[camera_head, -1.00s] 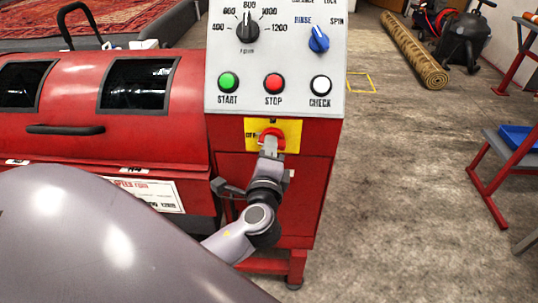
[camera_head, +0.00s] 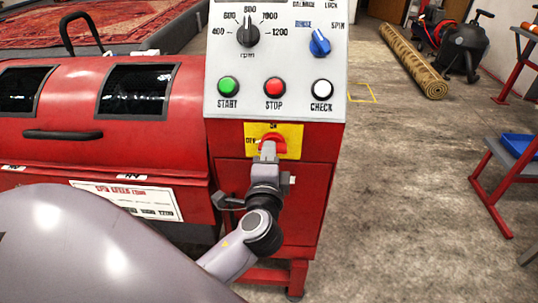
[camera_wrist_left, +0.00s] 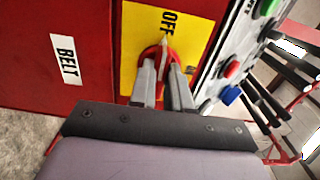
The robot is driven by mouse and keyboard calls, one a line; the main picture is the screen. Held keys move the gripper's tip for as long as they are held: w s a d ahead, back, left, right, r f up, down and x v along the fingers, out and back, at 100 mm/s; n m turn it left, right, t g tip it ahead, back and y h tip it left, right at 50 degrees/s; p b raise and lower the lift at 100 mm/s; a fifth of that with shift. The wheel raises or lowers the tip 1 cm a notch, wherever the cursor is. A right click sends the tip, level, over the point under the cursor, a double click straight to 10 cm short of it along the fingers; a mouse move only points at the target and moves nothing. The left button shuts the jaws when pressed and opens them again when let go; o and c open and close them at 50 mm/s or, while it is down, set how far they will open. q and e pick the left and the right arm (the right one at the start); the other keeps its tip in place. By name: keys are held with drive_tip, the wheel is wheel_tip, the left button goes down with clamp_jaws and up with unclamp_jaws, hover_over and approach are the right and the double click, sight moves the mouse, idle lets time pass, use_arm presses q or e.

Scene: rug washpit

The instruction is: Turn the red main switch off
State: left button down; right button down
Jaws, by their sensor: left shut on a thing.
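The red main switch (camera_head: 273,138) is a round knob on a yellow plate (camera_head: 293,133) on the front of the red cabinet. ON is printed above it and OFF to its left. My left gripper (camera_head: 268,148) reaches up from below and is shut on the knob, hiding its lower part. In the left wrist view the fingers (camera_wrist_left: 163,78) straddle the red knob (camera_wrist_left: 148,53). A pale pointed part between the fingertips has its tip toward the OFF label (camera_wrist_left: 168,22). My right gripper is not in view.
Above the switch is a grey panel (camera_head: 240,105) with green, red and white buttons, close to the gripper, and dials higher up. A red machine (camera_head: 140,150) with dark windows stands left. Floor at right is open, with a rolled rug (camera_head: 413,62) and red-framed stand (camera_head: 490,185).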

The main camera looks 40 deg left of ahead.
use_arm(q)
drive_tip(key=c, duration=1.1)
unclamp_jaws()
drive_tip(key=v, duration=0.7)
drive_tip(key=shift+s+b, duration=0.15)
drive_tip(key=shift+b, duration=0.2)
drive_tip(key=s+d+f+n+g+h+p, duration=0.1)
drive_tip(key=s+d+f+n+h+p, duration=0.1)
drive_tip(key=s+f+n+h+p, duration=0.1)
drive_tip(key=s+d+f+n+g+h+p, duration=0.2)
drive_tip(key=s+f+n+h+p, duration=0.1)
drive_tip(key=s+f+h+p, duration=0.1)
drive_tip(key=s+d+f+n+g+h+p, duration=0.1)
drive_tip(key=s+d+f+n+h+p, duration=0.1)
drive_tip(key=f, duration=0.5)
drive_tip(key=shift+s+n+g+h+p, duration=0.4)
drive_tip(key=shift+s+n+h+p, duration=0.2)
drive_tip(key=shift+s+h+p, duration=0.65)
